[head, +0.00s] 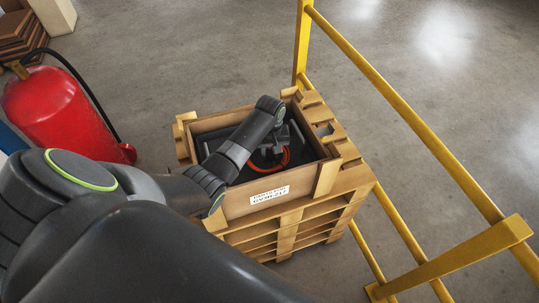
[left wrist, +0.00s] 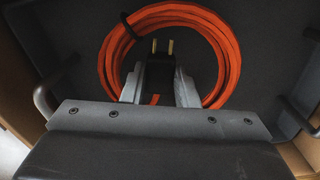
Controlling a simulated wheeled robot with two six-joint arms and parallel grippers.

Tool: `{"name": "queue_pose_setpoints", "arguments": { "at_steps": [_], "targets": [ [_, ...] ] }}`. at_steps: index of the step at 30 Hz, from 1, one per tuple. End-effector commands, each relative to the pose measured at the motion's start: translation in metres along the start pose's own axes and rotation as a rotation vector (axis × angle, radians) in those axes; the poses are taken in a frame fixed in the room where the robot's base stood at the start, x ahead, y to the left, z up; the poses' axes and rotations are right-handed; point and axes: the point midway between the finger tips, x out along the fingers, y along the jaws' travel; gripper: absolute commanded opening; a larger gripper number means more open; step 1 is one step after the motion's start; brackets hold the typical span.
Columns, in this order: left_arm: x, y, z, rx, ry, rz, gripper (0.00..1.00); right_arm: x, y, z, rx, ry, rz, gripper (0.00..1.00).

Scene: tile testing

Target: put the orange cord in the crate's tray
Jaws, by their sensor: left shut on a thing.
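The orange cord (head: 285,160) is a round coil inside the wooden crate (head: 298,185), partly hidden by my left arm in the head view. My left gripper (head: 268,152) reaches down into the crate over the dark tray (head: 211,143). In the left wrist view, the left gripper (left wrist: 159,84) is shut on the coiled cord (left wrist: 223,50) near its black plug, which has two metal prongs. The dark tray (left wrist: 262,35) with side handles lies behind the coil. I cannot tell whether the coil touches the tray floor. My right gripper is not in view.
The crate stands on stacked wooden pallets (head: 290,232) and bears a white label (head: 270,195). A yellow railing (head: 405,110) runs along the right. A red fire extinguisher (head: 60,112) stands at left. Bare concrete floor is behind the crate.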

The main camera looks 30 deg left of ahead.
Motion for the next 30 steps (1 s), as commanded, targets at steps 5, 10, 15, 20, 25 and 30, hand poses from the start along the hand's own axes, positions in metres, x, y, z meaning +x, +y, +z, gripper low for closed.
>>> {"name": "queue_pose_setpoints", "arguments": {
  "at_steps": [5,10,15,20,25,30],
  "targets": [
    [0.021,0.0,0.0,-0.001,-0.001,-0.001,0.0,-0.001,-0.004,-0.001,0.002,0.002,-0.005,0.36],
    [0.025,0.0,0.0,-0.001,0.002,0.0,0.0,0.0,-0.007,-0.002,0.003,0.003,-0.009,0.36],
    [0.025,0.0,0.0,-0.001,0.001,0.0,0.0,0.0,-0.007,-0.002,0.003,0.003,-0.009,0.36],
    [0.028,0.0,0.0,-0.001,0.0,-0.001,0.32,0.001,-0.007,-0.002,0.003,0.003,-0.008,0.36],
    [0.028,0.0,0.0,-0.001,0.0,-0.001,0.49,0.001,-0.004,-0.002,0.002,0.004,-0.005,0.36],
    [0.028,0.0,0.0,-0.001,0.0,0.0,0.49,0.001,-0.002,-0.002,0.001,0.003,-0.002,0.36]
  ]
}}
